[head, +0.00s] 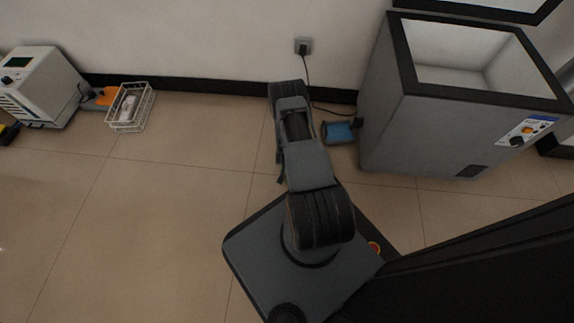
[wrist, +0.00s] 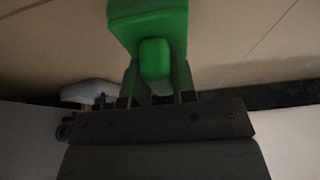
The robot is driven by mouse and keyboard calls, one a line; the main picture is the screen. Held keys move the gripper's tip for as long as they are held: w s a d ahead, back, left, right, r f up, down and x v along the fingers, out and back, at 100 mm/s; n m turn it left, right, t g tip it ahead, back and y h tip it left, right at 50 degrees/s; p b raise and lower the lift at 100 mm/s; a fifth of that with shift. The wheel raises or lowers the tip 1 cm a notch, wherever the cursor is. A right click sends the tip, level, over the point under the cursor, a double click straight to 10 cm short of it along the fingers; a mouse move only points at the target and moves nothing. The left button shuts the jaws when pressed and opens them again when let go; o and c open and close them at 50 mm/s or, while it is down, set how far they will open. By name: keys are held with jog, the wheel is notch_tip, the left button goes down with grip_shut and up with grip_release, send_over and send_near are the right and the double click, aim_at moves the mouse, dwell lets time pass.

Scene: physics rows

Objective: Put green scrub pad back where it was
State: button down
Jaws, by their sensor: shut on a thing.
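The green scrub pad (wrist: 148,18) is in the wrist view, at the top middle. It is a green block with a rounded grip part that points toward my gripper. My gripper (wrist: 156,84) is shut on this grip part, with a finger on each side. In the head view my arm reaches away from my base toward the wall. The pad and the fingertips are hidden there behind my arm. I cannot tell from the head view how high the pad is held.
A grey open-topped chest (head: 435,135) stands at right. A blue item (head: 338,132) lies on the floor beside it. A wall socket (head: 303,46) has a black cord running down. A white wire basket (head: 121,123) and a white machine (head: 45,85) stand at left.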

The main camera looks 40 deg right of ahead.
notch_tip(320, 180, down, 3)
jog(key=shift+r+b, duration=0.15)
jog(key=shift+b, duration=0.45)
jog(key=shift+r, duration=0.15)
jog(key=shift+s, duration=0.1)
jog(key=c, duration=0.9)
grip_release()
jog(key=shift+f, duration=0.2)
jog(key=shift+c, duration=0.2)
